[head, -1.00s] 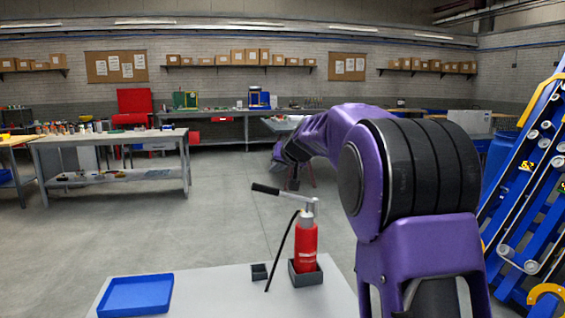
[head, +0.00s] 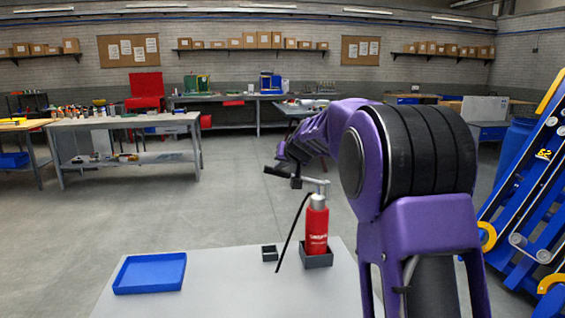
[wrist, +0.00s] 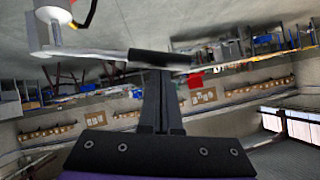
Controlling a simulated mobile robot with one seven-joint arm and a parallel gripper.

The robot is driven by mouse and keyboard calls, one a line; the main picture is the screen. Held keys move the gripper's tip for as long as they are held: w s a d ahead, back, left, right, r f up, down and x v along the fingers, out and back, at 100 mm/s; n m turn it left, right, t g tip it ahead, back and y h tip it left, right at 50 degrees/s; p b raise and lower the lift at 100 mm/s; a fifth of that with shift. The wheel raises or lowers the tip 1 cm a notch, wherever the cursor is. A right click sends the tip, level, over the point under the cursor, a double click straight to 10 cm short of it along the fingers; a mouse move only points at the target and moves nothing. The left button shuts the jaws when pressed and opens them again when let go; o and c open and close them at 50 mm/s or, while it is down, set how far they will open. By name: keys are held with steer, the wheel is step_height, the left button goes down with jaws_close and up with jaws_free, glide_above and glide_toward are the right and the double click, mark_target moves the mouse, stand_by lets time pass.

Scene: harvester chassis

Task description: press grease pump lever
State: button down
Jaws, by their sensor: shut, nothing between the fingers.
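The red grease pump (head: 317,229) stands upright in a dark square holder on the grey table. Its metal lever arm runs from the top up to the left and ends in a black grip (head: 277,172), raised above the table. A black hose hangs beside the body. My gripper (head: 296,182) is shut and empty at the lever, partly hidden behind it in the head view. In the wrist view, the shut fingertips (wrist: 161,72) appear right at the black grip (wrist: 160,59), which crosses in front of them. I cannot tell whether they touch.
A blue tray (head: 150,273) lies on the left of the grey table (head: 225,290). A small dark block (head: 269,253) sits beside the pump. A blue frame (head: 525,200) stands at the right. The floor behind the table is clear.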

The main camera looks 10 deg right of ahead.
steer(key=shift+a+f+n+h+p, duration=0.3)
steer(key=shift+a+f, duration=0.1)
steer(key=shift+f, duration=0.15)
step_height(320, 180, down, 8)
steer(key=a+n+h, duration=0.1)
steer(key=shift+a+h+b, duration=0.15)
steer(key=shift+h+b, duration=0.15)
steer(key=shift+s, duration=0.1)
steer(key=s+a+r+p, duration=0.2)
steer(key=s+r+p, duration=0.1)
steer(key=s+r, duration=0.6)
steer(key=shift+r, duration=0.5)
